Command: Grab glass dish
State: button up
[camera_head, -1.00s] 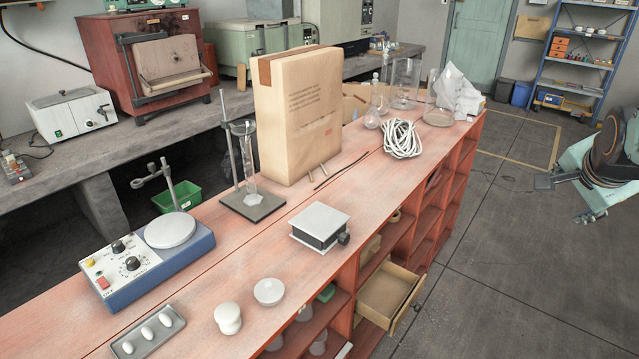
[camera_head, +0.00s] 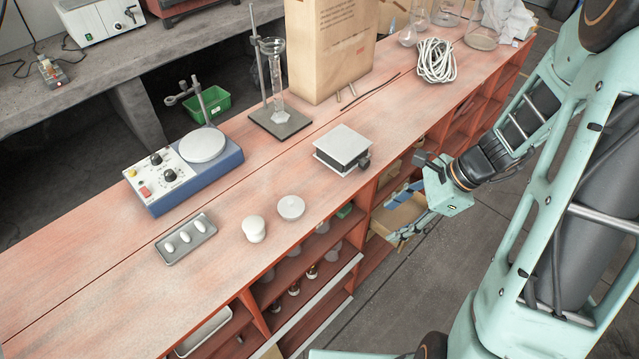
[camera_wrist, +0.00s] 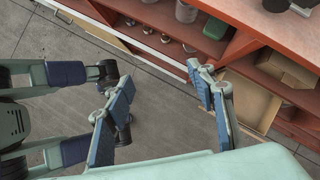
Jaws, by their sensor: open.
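A large cardboard package (camera_head: 325,45), a lab jack (camera_head: 343,148) and a hotplate (camera_head: 183,168) also occupy the bench. Floor to the right is clear.

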jog(key=a+r+y+p, duration=0.2)
jog(key=a+r+y, duration=0.2)
jog(key=a, duration=0.5)
jog(key=m+y, duration=0.2)
send_near(294, 202)
jog(key=shift+t+y, duration=0.3)
jog(key=x, duration=0.5)
jog(key=shift+s+f+x, duration=0.1)
jog(key=shift+s+x, duration=0.05)
jog(key=shift+x, duration=1.35)
jog(key=shift+s+f+x, duration=0.1)
jog(key=shift+x, duration=1.4)
jog(key=shift+d, duration=0.15)
jog(key=c, duration=0.9)
